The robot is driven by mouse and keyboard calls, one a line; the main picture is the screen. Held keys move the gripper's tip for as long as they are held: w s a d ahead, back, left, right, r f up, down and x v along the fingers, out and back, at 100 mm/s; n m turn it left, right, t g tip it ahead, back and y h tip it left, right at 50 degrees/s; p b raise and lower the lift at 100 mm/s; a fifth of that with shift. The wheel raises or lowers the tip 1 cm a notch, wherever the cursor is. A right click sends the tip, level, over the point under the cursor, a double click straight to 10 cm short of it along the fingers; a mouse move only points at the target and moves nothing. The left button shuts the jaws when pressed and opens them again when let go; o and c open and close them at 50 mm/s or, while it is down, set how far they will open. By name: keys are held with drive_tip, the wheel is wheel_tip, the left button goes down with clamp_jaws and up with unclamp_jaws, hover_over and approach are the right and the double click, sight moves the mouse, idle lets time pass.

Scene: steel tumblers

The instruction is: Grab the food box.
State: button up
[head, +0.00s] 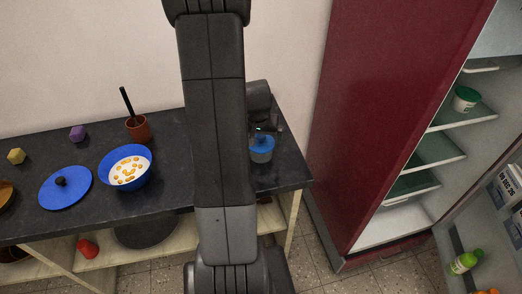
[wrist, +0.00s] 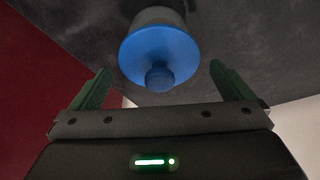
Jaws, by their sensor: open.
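A small round container with a blue knobbed lid (head: 262,144) stands on the dark counter near its right end, partly hidden by my arm. It looks like the food box. In the wrist view its blue lid (wrist: 160,50) lies centred between and just beyond my two green fingers. My gripper (wrist: 160,68) is open and empty, with a finger to each side of the lid and clear space on both sides. In the head view my gripper is mostly hidden behind my arm, close to the container.
At right an open fridge (head: 392,225) holds a green-lidded white tub (head: 466,99) and a bottle (head: 464,262).

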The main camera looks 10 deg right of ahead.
drive_tip(key=shift+x, duration=1.5)
drive_tip(key=shift+c, duration=0.4)
drive_tip(key=c, duration=0.8)
drive_tip(key=shift+r, duration=0.1)
